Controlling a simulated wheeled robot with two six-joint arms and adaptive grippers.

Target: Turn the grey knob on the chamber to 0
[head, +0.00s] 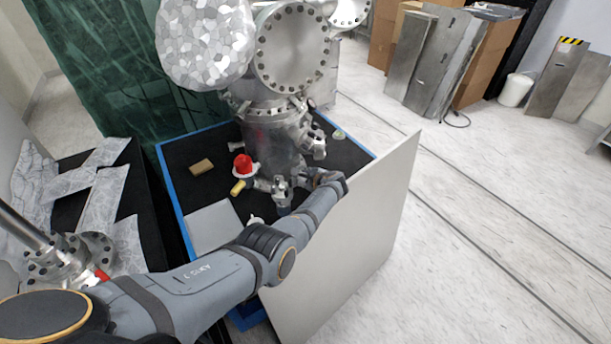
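The metal vacuum chamber (272,140) stands upright on a black-topped table, with a large round bolted flange facing me. Small metal fittings (282,192) stick out low on its front and right side. I cannot clearly pick out the grey knob among them. My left gripper (309,179) is at the end of the arm that comes in from the lower left. It is close to the fittings at the chamber's lower right, but I cannot tell whether it touches them. Its fingers are small and partly hidden by my wrist. My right gripper is not in view.
A red knob-like part (243,164) and a yellow piece (237,187) are left of the fittings. A tan block (201,167) lies on the table (180,155). A pale upright panel (362,240) borders its right side. Foil-covered pieces (100,195) lie left.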

